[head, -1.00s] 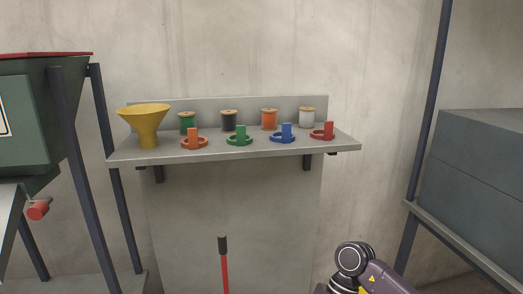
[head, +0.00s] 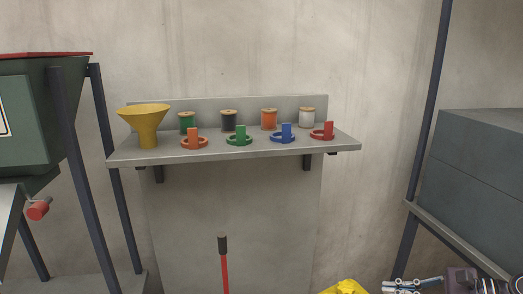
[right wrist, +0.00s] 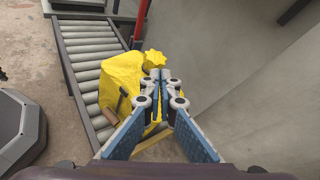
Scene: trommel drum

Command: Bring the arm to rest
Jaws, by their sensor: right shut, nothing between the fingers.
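My right gripper (head: 388,287) shows at the bottom right edge of the head view, partly cut off. In the right wrist view its two blue-padded fingers (right wrist: 157,76) are closed together at the tips, with nothing between them. They are in front of a yellow sack-like thing (right wrist: 118,74) with a gathered top; whether they touch it is unclear. The top of the yellow thing (head: 345,287) also shows at the bottom of the head view, left of the gripper. My left gripper is not in view.
A wall shelf (head: 225,153) holds a yellow funnel (head: 147,122), several thread spools and several coloured ring holders. A red-handled tool (head: 224,268) stands below. A grey box (head: 480,150) is at right.

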